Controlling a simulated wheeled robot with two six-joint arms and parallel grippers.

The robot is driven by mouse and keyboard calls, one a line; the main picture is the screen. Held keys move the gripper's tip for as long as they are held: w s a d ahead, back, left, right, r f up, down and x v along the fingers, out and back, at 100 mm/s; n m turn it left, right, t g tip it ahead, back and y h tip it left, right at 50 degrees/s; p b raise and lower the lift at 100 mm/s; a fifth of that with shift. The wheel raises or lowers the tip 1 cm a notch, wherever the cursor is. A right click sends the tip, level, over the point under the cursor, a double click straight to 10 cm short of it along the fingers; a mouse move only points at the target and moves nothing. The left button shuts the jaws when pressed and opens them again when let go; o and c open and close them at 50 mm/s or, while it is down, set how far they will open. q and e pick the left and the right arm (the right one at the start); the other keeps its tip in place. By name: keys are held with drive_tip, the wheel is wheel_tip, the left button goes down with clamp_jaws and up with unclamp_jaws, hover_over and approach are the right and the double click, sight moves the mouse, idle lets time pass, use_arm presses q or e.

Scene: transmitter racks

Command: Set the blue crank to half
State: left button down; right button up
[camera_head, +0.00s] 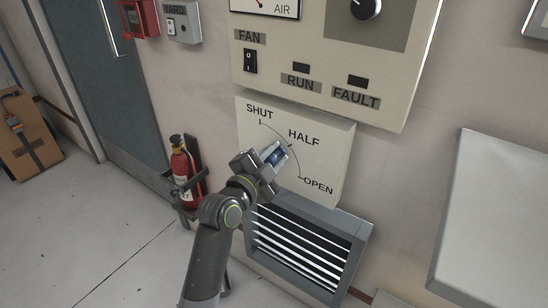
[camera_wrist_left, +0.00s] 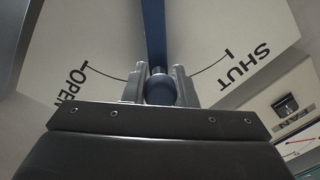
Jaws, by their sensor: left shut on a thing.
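The blue crank (camera_wrist_left: 154,35) shows in the left wrist view as a blue bar with a round dark blue knob at its end. A small blue part of it shows between the fingers in the head view (camera_head: 275,154). My left gripper (camera_wrist_left: 159,88) is shut on the knob, one finger on each side. In the head view, my left gripper (camera_head: 273,158) covers most of the crank, in front of the white dial panel (camera_head: 335,150) marked SHUT, HALF and OPEN. In the wrist view the bar lies between OPEN and SHUT, around the middle of the arc; HALF is hidden there. My right gripper is not in view.
A beige control panel (camera_head: 310,48) with a fan switch and a black knob is above the dial. A slatted vent (camera_head: 300,245) is below. A fire extinguisher (camera_head: 182,168) hangs to the left. A grey box (camera_head: 495,215) stands out at the right.

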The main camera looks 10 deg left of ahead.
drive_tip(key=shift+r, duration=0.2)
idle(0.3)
use_arm(q)
drive_tip(key=c, duration=1.2)
unclamp_jaws()
drive_tip(key=v, duration=1.7)
drive_tip(key=shift+s+f+b, duration=0.15)
drive_tip(key=shift+s+b, duration=0.05)
drive_tip(key=shift+b, duration=0.2)
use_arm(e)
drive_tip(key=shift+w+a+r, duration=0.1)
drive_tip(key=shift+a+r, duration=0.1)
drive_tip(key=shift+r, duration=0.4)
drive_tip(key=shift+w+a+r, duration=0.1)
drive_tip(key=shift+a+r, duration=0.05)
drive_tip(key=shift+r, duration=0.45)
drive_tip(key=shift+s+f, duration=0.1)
